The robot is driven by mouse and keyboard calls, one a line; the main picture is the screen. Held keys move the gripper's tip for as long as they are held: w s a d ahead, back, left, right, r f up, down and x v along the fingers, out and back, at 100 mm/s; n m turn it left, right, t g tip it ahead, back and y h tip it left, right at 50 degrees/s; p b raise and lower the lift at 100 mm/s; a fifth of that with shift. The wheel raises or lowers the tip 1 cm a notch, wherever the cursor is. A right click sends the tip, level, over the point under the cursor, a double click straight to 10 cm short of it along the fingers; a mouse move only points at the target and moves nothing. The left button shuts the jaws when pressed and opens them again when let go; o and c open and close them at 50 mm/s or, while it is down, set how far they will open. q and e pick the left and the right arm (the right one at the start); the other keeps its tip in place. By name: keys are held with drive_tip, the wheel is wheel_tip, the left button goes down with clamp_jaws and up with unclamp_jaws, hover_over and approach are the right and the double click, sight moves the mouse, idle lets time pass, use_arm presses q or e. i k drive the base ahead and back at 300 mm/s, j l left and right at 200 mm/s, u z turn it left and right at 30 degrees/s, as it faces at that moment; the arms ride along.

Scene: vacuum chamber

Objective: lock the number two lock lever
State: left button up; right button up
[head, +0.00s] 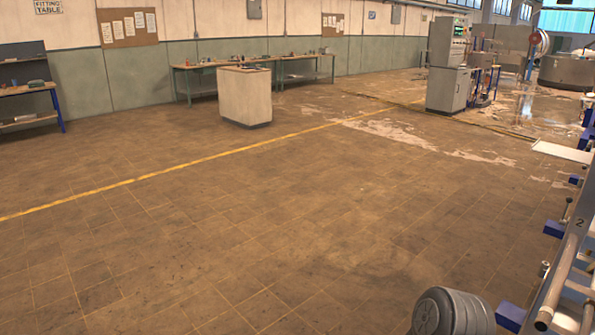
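At the right edge of the head view, part of a metal assembly carries a "2" mark (579,222). A long grey metal bar (556,280) slants up beside the mark, with blue blocks (555,229) and bolt-like pins around it. The assembly is cut off by the picture edge, so I cannot tell which part is the number two lock lever or how it is set. Neither of my grippers is in view.
A wide tiled floor (250,230) with a yellow line is clear ahead and left. A pale box-shaped cabinet (245,97) stands mid-floor before green workbenches (195,82). A grey control cabinet (446,65) stands back right. A rounded dark grey part (452,313) is bottom right.

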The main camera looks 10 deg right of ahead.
sight(563, 222)
drive_tip(key=i+j, duration=0.15)
drive_tip(key=i, duration=1)
drive_tip(key=i+l+z, duration=0.1)
drive_tip(key=i+z, duration=0.15)
drive_tip(key=z, duration=0.2)
drive_tip(key=i+z, duration=0.25)
drive_tip(key=z, duration=0.2)
drive_tip(key=i+z, duration=0.25)
drive_tip(key=z, duration=0.2)
drive_tip(key=i+l+z, duration=0.1)
drive_tip(key=i+z, duration=0.85)
drive_tip(key=z, duration=0.15)
drive_tip(key=u, duration=0.45)
drive_tip(key=i, duration=1.45)
drive_tip(key=i+l+u, duration=0.1)
drive_tip(key=i, duration=1.35)
